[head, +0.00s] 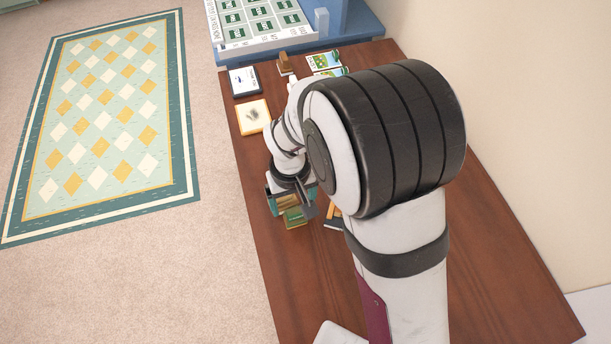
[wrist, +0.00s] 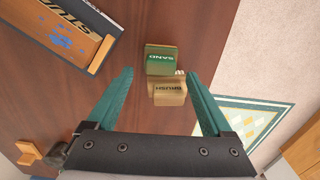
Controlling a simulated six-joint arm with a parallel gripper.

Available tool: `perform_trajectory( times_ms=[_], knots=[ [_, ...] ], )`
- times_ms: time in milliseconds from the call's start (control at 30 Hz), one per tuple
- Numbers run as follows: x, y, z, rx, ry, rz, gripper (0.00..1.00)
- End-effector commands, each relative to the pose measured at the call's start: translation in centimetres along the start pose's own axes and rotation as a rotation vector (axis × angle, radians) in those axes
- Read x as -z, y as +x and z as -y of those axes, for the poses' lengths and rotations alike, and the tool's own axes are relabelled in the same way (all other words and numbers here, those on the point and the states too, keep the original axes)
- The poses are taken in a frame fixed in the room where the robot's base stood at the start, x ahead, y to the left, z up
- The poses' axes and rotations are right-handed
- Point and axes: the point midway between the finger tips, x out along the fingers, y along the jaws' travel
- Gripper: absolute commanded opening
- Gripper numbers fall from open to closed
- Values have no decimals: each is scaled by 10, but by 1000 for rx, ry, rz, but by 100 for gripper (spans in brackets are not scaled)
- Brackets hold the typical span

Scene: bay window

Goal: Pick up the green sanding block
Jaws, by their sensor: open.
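The green sanding block (wrist: 161,60), marked SAND, lies on the brown wooden surface in the wrist view, just beyond and between my fingertips. A tan block (wrist: 169,92) marked BRUSH sits right beside it, nearer my palm in the picture, with pale bristles at one edge. My gripper (wrist: 160,74) is open, its two teal fingers on either side of the tan block and touching neither block as far as I can see. In the head view my gripper (head: 290,205) is over the left edge area of the surface, partly hiding the green block (head: 296,218).
A black and orange box (wrist: 65,35) lies left of the blocks in the wrist view. In the head view, framed cards (head: 253,117), a small brown object (head: 284,64) and a blue tray (head: 370,26) stand farther back. A patterned rug (head: 112,120) lies on the floor.

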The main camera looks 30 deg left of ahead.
Motion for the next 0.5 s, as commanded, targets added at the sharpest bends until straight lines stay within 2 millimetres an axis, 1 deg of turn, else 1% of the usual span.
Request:
perform_trajectory(
  times_ms=[33, 133, 200, 367, 400, 467, 500],
  knots=[
    [-3, 10, 0, 0, -1, 5, 85],
    [-3, 26, 0, -1, 0, 2, 85],
    [-2, 30, 0, -1, 1, -1, 85],
    [-2, 31, 0, -1, 1, -2, 85],
    [-2, 31, 0, -1, 1, -2, 83],
    [-2, 31, 0, -1, 1, -2, 72],
    [-2, 30, 0, -1, 1, -2, 65]
  ],
)
